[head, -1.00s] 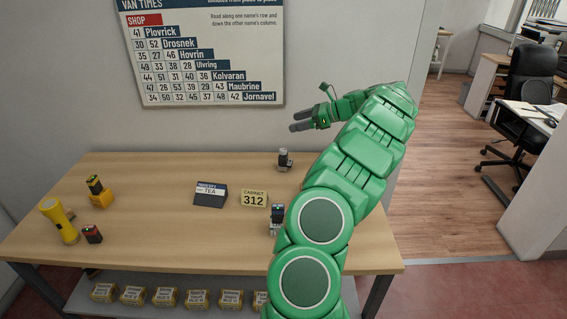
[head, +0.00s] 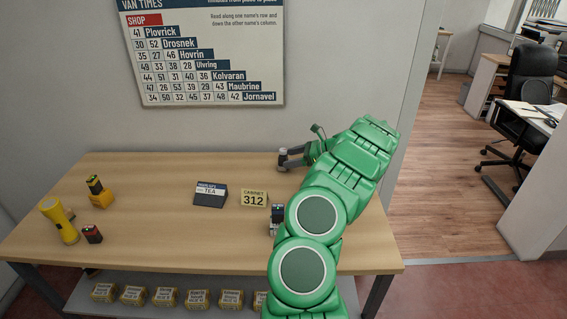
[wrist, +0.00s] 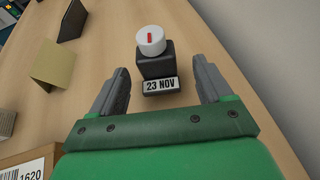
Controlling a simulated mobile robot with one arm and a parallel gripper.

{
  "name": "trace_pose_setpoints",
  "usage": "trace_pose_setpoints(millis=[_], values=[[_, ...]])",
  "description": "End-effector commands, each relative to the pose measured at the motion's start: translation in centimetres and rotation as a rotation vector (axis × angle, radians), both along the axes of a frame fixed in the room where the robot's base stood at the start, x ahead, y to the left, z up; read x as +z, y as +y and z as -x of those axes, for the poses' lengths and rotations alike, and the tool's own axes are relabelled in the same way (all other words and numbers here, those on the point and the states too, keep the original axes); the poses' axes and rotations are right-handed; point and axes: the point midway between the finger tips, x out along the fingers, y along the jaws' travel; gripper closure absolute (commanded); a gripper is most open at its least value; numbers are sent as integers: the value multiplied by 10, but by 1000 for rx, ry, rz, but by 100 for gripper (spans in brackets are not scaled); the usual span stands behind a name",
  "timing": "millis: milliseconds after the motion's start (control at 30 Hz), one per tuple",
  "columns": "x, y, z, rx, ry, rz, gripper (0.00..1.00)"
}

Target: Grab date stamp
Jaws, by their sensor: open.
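The date stamp (wrist: 155,62) stands upright on the table in the wrist view. It has a dark body, a white round knob with a red mark on top, and a label reading "23 NOV". My gripper (wrist: 158,92) is open, with one grey finger on each side of the stamp's near end and a gap on both sides. In the head view my gripper (head: 290,158) is at the back right of the table and largely covers the stamp there.
A second small dark stamp-like item (head: 277,213) stands nearer on the table (head: 160,225), beside my arm. A "CABINET 312" sign (head: 254,198) and a "TEA" sign (head: 210,194) are to the left. The wall is close behind.

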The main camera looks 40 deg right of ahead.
Motion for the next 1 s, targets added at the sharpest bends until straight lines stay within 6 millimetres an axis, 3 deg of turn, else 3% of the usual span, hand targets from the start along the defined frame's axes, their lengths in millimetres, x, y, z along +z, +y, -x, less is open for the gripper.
trace_pose_setpoints(millis=[533,800,1000], values=[[-23,30,-39,1,1,-2,21],[-24,31,-42,-2,1,-1,21],[-24,31,-42,-2,1,-1,52]])
